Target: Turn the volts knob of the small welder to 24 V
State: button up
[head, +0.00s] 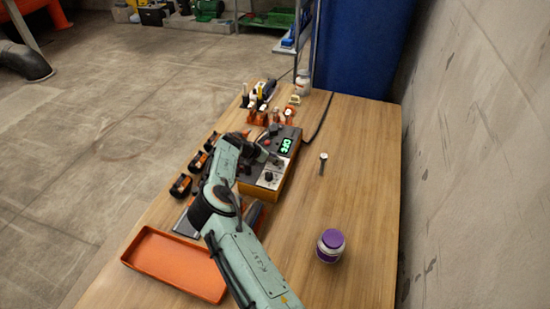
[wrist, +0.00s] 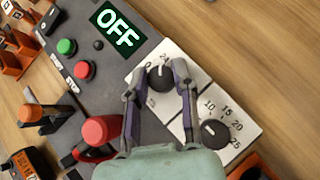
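The small welder (head: 262,190) is an orange box with a grey top panel on the table. Its display (wrist: 115,28) reads OFF in the wrist view. One black knob (wrist: 160,78) sits on a white dial plate between my gripper's fingertips (wrist: 160,72). A second black knob (wrist: 214,134), on a plate marked 10, 15, 20 and 25, is to the lower right, clear of the fingers. I cannot read which one is volts. My gripper's fingers are part closed around the first knob, with little gap. I cannot tell whether they press it.
Green (wrist: 66,46) and red (wrist: 83,70) buttons sit left of the knobs. A larger red knob (wrist: 101,130) is close to the left finger. An orange tray (head: 178,262) and a purple-lidded jar (head: 331,245) are on the table. The table's right side is mostly clear.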

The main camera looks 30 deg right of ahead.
jog(key=o, duration=0.4)
jog(key=shift+f, duration=0.1)
jog(key=shift+o, duration=0.2)
jog(key=v, duration=1.2)
